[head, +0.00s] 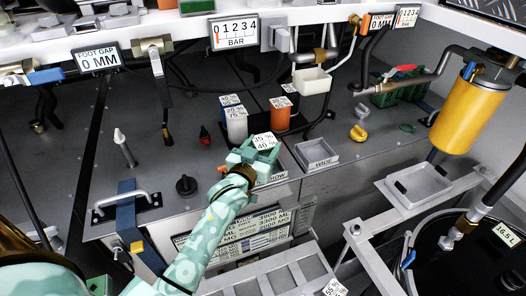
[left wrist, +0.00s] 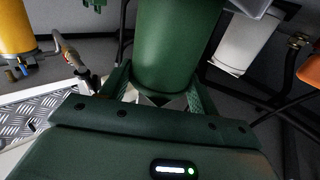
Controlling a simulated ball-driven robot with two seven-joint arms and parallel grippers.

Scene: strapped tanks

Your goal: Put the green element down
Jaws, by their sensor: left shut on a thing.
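The green element (left wrist: 170,45) is a smooth green cylinder that fills the upper middle of the left wrist view. My left gripper (left wrist: 160,88) is shut on it, one finger on each side. In the head view my left gripper (head: 256,152) is over a small grey tray (head: 288,164) whose label is partly covered. A white label with percent figures (head: 264,141) shows at the gripper. The gripper hides most of the element there, and I cannot tell whether its base touches the tray. My right gripper is not in view.
A tray labelled WIDE (head: 318,154) is just to the right and looks empty. A white element (head: 237,126) and an orange element (head: 281,118) stand close behind the gripper. A black knob (head: 186,185) and blue strap (head: 128,205) are left. A yellow cylinder (head: 465,115) hangs right.

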